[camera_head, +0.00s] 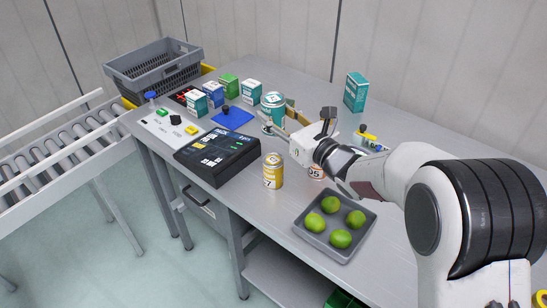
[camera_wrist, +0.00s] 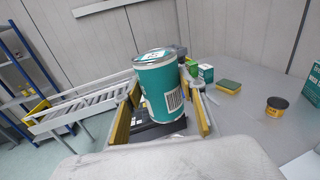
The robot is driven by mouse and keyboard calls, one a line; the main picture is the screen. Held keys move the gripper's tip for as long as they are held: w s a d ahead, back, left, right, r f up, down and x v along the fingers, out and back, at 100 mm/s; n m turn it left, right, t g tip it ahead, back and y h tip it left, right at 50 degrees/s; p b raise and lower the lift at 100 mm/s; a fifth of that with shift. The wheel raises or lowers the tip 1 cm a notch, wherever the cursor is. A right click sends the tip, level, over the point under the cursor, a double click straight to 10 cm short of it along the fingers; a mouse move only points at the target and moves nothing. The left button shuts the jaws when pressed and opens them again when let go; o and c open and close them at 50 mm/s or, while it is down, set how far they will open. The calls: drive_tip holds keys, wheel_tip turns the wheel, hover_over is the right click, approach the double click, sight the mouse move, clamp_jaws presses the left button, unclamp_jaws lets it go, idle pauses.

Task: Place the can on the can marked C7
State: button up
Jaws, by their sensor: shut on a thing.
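A teal can (camera_head: 273,101) with a white band and light lid is held by my gripper (camera_head: 278,118), above the table behind the black device. In the wrist view the teal can (camera_wrist: 162,90) stands nearly upright between the two yellow-padded fingers of my gripper (camera_wrist: 163,107). A yellow can (camera_head: 273,172), its label ending in 7, stands on the table nearer the front edge, right of the black device, apart from the held can. Another can (camera_head: 317,172), marked 05, is partly hidden behind my arm.
A black device (camera_head: 217,152) lies left of the yellow can. A grey tray (camera_head: 345,254) of several green fruits sits to its right. Small boxes (camera_head: 229,87), a blue mat (camera_head: 232,117) and a grey crate (camera_head: 153,75) are at the back left. A teal box (camera_head: 356,92) stands at the back.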

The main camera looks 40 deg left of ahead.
drive_tip(key=shift+f, duration=3.05)
drive_tip(key=shift+f, duration=1.9)
drive_tip(key=shift+f, duration=0.1)
drive_tip(key=o, duration=1.4)
drive_tip(key=shift+f, duration=0.1)
drive_tip(key=shift+r, duration=0.2)
drive_tip(key=shift+v, duration=6)
